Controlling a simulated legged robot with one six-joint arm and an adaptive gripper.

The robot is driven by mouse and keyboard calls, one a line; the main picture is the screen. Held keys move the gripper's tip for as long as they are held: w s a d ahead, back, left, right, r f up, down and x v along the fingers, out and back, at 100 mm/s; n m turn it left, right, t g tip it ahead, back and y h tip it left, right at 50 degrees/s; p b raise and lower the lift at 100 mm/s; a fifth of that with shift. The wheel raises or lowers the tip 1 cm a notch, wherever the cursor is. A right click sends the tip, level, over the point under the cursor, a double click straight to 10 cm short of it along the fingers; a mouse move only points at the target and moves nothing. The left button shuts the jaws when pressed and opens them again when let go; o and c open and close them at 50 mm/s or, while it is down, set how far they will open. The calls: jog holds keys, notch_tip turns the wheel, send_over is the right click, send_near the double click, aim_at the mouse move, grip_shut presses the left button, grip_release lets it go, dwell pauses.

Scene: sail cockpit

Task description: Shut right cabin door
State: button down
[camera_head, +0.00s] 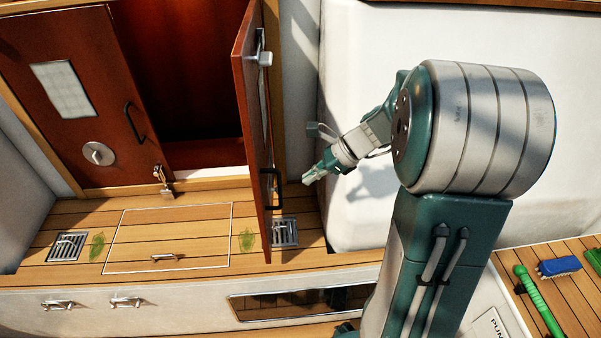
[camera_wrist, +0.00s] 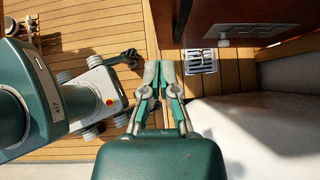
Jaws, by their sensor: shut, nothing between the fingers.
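The right cabin door (camera_head: 249,130) is a reddish-brown panel that stands open, swung outward and seen nearly edge-on. It carries a metal latch (camera_head: 262,58) near its top and a dark handle (camera_head: 270,190) low down. In the wrist view the door (camera_wrist: 235,15) shows at the top right, with a metal fitting on its face. My gripper (camera_head: 308,181) is to the right of the door, apart from it, at about the height of the low handle. In the wrist view my gripper (camera_wrist: 160,66) is shut and empty, pointing toward the deck.
The left cabin door (camera_head: 70,90) is closed, beside the dark opening. A white cockpit wall (camera_head: 400,40) rises behind my arm. Drain grates (camera_head: 284,232) and a hatch (camera_head: 165,240) lie in the plank floor. A blue brush (camera_head: 558,267) lies at the right.

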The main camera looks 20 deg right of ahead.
aim_at(262, 198)
jog(key=x, duration=0.3)
jog(key=r+x, duration=0.1)
jog(key=x, duration=0.2)
jog(key=a+x, duration=0.1)
jog(key=x, duration=0.2)
jog(key=shift+w+a, duration=0.3)
jog(key=shift+w, duration=0.1)
jog(key=shift+w+a, duration=0.15)
jog(key=shift+a, duration=0.35)
jog(key=shift+w, duration=0.15)
